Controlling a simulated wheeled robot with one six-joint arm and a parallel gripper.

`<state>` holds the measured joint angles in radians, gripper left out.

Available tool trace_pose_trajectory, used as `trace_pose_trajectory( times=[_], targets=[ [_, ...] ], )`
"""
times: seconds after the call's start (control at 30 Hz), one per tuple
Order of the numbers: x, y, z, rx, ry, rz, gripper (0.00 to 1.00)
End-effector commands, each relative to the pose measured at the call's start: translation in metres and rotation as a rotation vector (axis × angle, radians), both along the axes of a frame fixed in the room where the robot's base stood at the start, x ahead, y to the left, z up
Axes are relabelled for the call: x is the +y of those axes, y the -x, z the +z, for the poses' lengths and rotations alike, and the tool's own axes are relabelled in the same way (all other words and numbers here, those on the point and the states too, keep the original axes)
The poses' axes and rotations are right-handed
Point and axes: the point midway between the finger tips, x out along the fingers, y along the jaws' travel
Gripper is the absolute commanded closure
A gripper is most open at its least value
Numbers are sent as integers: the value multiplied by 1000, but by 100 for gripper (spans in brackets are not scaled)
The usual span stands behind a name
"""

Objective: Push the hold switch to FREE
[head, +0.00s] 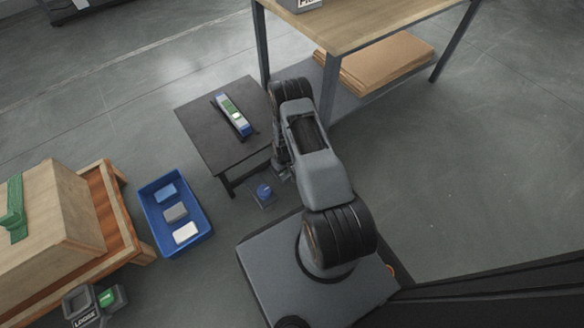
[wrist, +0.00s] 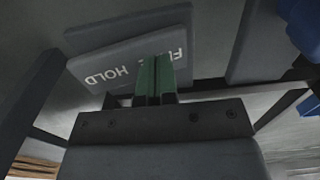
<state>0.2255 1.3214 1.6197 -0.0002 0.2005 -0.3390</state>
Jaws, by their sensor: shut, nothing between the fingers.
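The hold switch (wrist: 125,62) is a grey plate in the wrist view, with HOLD in white letters on its left part and FREE on its right part. My gripper (wrist: 154,62) is shut, its two green fingers side by side with nothing between them. The fingertips overlap the FREE lettering and hide its middle letters. I cannot tell whether they touch the plate. In the head view my arm reaches down beside a low dark table, and its end is mostly hidden by my own links. I cannot make out the switch there.
The dark table (head: 200,130) bears a blue, white and green object (head: 233,115). A blue knob (head: 264,191) on a grey base is near my arm's end. A blue tray (head: 204,222) holds 3 blocks. A wooden workbench (head: 375,18) stands behind. Floor to the right is clear.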

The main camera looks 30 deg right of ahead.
Motion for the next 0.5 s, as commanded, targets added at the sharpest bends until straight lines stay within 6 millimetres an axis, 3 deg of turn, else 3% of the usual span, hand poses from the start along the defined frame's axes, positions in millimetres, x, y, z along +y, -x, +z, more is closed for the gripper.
trace_pose_trajectory(
  times=[0.5],
  targets=[
    [0, 0, 38, 0, 0, 1, 100]
  ],
)
